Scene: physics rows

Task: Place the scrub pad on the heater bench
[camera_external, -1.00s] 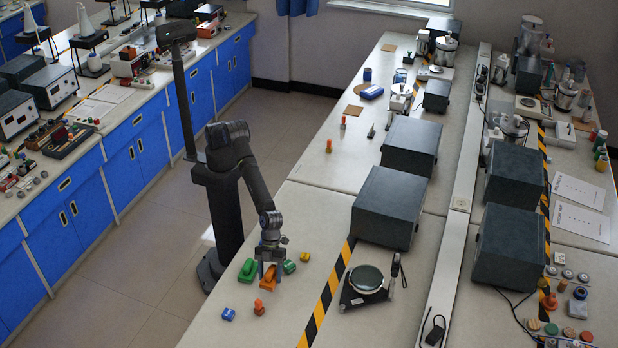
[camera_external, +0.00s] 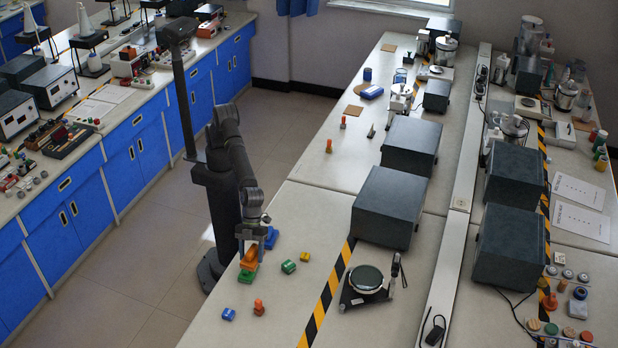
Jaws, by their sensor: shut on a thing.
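My gripper (camera_external: 249,243) points down at the near left edge of the middle bench. It is shut on an orange block (camera_external: 249,259). The orange block is right at a green block (camera_external: 246,275), over it in the picture. I cannot tell whether the two touch. No label shows which piece is the scrub pad or the heater bench; the orange block in my jaws may be the pad. A blue piece (camera_external: 271,238) lies just right of my gripper, partly hidden by it.
A green cylinder-like piece (camera_external: 288,266), a small yellow piece (camera_external: 305,256), a blue piece (camera_external: 228,314) and an orange knobbed piece (camera_external: 258,307) lie nearby. A round-topped plate device (camera_external: 366,279) and a large dark box (camera_external: 389,207) stand to the right.

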